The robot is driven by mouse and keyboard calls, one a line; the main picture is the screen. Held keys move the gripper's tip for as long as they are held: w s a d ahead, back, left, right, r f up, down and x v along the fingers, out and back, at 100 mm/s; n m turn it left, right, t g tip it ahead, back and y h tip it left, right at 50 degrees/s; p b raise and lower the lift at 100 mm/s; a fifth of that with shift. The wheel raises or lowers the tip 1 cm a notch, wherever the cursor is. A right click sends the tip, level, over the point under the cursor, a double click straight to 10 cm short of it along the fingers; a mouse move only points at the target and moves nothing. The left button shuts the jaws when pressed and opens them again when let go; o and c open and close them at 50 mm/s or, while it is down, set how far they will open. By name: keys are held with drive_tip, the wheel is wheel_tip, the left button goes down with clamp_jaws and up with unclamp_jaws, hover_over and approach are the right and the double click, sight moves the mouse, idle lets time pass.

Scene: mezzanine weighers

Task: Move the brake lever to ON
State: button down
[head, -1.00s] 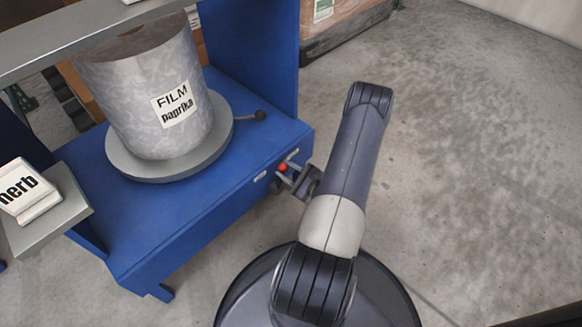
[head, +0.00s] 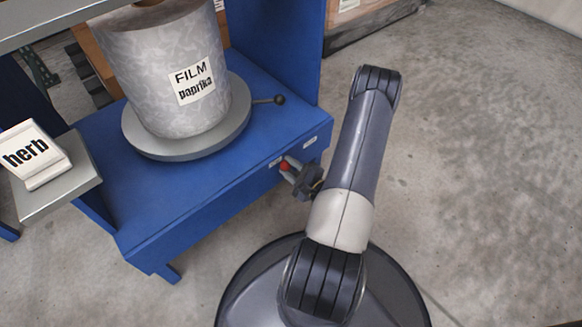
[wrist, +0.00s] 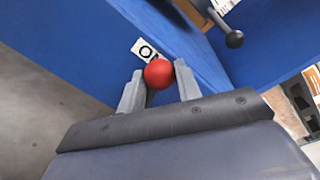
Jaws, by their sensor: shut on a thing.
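The brake lever's red knob (head: 284,165) is at the front edge of the blue stand (head: 230,183). My gripper (head: 292,173) reaches it from the right and is shut on it. In the wrist view, the red knob (wrist: 158,73) sits between the two grey fingers of my gripper (wrist: 160,88). A white label (wrist: 145,49) is right behind the knob; an "O" shows and the rest is hidden. In the head view the knob is by the left label (head: 276,161), away from the right label (head: 310,141). The lever's shaft is hidden.
A grey drum (head: 168,85) labelled "FILM paprika" stands on a round grey plate (head: 150,146). A dark-knobbed rod (head: 278,99) sticks out from that plate above the lever. A "herb" block (head: 32,150) is at the left. The concrete floor at the right is clear.

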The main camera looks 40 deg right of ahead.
drive_tip(key=shift+f, duration=0.1)
drive_tip(key=c, duration=1)
unclamp_jaws()
drive_tip(key=shift+s, duration=0.1)
drive_tip(key=shift+s+d+r+p, duration=0.2)
drive_tip(key=shift+s+p, duration=0.25)
drive_tip(key=shift+s, duration=1.3)
drive_tip(key=shift+s+d+r+p, duration=0.2)
drive_tip(key=shift+s+p, duration=0.25)
drive_tip(key=shift+s, duration=1.3)
drive_tip(key=shift+s+d+r+p, duration=0.2)
drive_tip(key=shift+s+p, duration=0.25)
drive_tip(key=shift+s, duration=1.3)
drive_tip(key=shift+w+a+f+b, duration=0.2)
drive_tip(key=shift+w+b, duration=0.25)
drive_tip(key=shift+w, duration=1.35)
drive_tip(key=shift+w+a+f+b, duration=0.2)
drive_tip(key=shift+w+b, duration=0.25)
drive_tip(key=shift+w, duration=1.3)
drive_tip(key=shift+w+a+f+b, duration=0.15)
drive_tip(key=shift+w+b, duration=0.3)
drive_tip(key=shift+w, duration=1.35)
